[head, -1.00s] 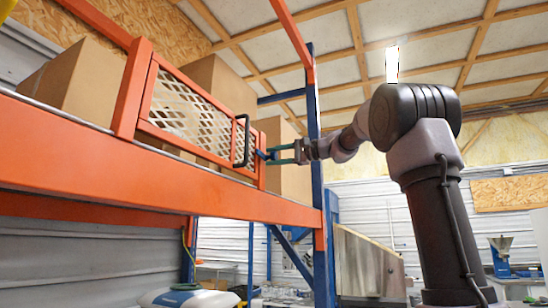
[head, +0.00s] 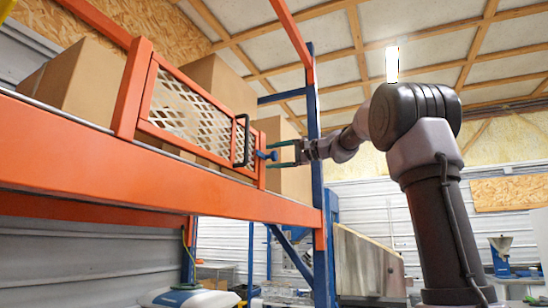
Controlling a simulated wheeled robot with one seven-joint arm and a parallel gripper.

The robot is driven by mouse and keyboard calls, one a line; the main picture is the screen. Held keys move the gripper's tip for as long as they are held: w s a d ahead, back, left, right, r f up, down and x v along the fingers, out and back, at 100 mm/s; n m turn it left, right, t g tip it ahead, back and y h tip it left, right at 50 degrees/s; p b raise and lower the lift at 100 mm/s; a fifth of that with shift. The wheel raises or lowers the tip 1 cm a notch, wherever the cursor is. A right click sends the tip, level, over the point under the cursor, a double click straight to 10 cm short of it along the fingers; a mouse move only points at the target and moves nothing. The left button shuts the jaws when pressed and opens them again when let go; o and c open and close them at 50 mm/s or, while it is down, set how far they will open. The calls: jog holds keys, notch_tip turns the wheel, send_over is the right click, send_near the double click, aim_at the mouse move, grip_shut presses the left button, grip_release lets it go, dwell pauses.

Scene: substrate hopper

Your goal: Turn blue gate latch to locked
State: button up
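The orange gate (head: 190,108) with a pale mesh panel stands on the orange shelf beam, with a black handle (head: 240,140) near its right end. The small blue latch (head: 266,155) sits at the gate's right end, beside the post. My gripper (head: 279,154) is just right of the latch, its two greenish fingers spread apart and pointing left at it. The latch's knob lies near the fingertips; I cannot tell whether they touch it. Whether the latch is locked is too small to tell.
The orange beam (head: 150,165) runs below the gate. Cardboard boxes (head: 215,80) stand behind it. A blue rack upright (head: 316,150) rises close to my gripper.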

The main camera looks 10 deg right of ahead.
jog(key=v, duration=1.1)
jog(key=shift+a, duration=0.1)
jog(key=s+f+n+g+h, duration=0.1)
jog(key=s+f+h, duration=0.3)
jog(key=f, duration=0.9)
jog(key=s+a+f+n+g+h, duration=0.1)
jog(key=s+f+h, duration=0.3)
jog(key=s+f, duration=0.7)
jog(key=s+a+f+g+h, duration=0.1)
jog(key=s+f+h, duration=0.3)
jog(key=s+f, duration=0.4)
notch_tip(320, 180, down, 7)
jog(key=shift+s+r+n+g, duration=0.2)
jog(key=shift+n+g, duration=0.1)
jog(key=shift+n, duration=0.1)
jog(key=shift+a, duration=0.1)
